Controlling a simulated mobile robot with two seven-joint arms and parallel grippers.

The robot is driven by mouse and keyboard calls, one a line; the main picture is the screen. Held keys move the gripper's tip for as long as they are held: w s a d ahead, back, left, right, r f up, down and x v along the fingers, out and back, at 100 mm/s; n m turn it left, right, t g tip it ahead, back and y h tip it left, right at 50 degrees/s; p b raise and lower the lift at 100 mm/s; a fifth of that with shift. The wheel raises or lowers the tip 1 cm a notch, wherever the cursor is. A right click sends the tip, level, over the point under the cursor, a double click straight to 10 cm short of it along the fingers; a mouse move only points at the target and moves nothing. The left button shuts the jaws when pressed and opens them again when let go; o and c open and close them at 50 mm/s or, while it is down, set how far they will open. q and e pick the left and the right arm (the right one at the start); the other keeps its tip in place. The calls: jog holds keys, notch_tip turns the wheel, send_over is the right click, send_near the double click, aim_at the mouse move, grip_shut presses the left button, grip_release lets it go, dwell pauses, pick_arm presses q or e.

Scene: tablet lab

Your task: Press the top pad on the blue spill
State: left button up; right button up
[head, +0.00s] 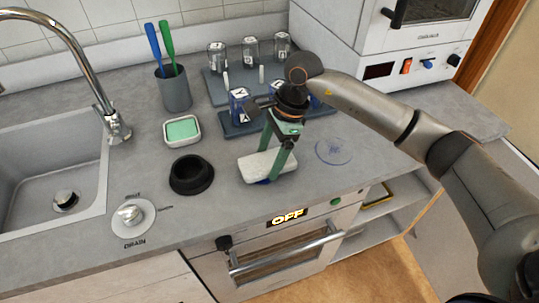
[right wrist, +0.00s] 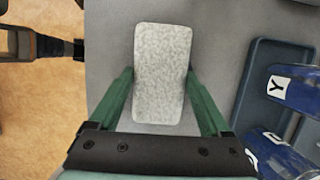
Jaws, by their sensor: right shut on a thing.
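My right gripper (head: 281,155) is shut on a pale, speckled pad (head: 265,167), with its green fingers along the pad's two long sides. In the right wrist view the pad (right wrist: 163,70) lies flat between the fingertips. A little blue (head: 262,182) shows under the pad's near edge; I cannot tell whether it is the spill or how close the pad is to the counter. A faint blue ring with scribbled marks (head: 333,151) is on the counter to the right of the pad. A small white tray with a green pad (head: 182,130) stands to the left. My left gripper is not in view.
A black round holder (head: 191,175) stands left of the pad. A blue-grey rack (head: 235,127) with blue labelled containers (head: 238,102) is behind it. A cup with two brushes (head: 174,90) and a sink (head: 50,160) are farther left. The counter's front edge is close by.

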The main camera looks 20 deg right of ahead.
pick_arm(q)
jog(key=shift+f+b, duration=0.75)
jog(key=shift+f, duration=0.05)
pick_arm(e)
jog(key=shift+s+f, duration=0.1)
jog(key=shift+f, duration=0.6)
dwell(1.1)
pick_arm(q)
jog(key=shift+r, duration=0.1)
pick_arm(e)
jog(key=shift+r, duration=0.1)
jog(key=shift+r+p, duration=1.9)
jog(key=shift+r, duration=1.7)
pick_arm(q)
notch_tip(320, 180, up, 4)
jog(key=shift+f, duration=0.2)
